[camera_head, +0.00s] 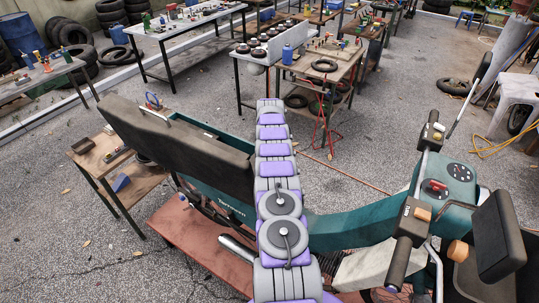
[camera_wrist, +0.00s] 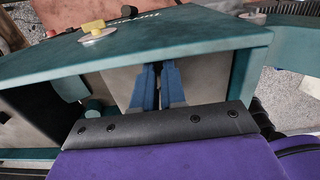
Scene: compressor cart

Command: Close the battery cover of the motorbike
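The teal motorbike (camera_head: 360,228) stands across the head view, with a lettered teal side panel (camera_head: 222,204) below its dark seat. In the wrist view a teal panel (camera_wrist: 200,32) bears a yellow knob (camera_wrist: 93,26) on a pale plate. Below the panel's edge is an open, pale-walled space, and I take this panel to be the battery cover, standing open. My gripper (camera_wrist: 160,70) shows two blue fingers close together in front of that space, below the panel edge. They look shut and hold nothing visible. Contact with the panel cannot be told. My arm hides the gripper in the head view.
The bike stands on a reddish platform (camera_head: 195,240). A small wooden table (camera_head: 103,152) is at left. Workbenches (camera_head: 185,25) and a table with a tyre (camera_head: 324,66) stand behind. A red hose (camera_head: 345,172) lies on the floor.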

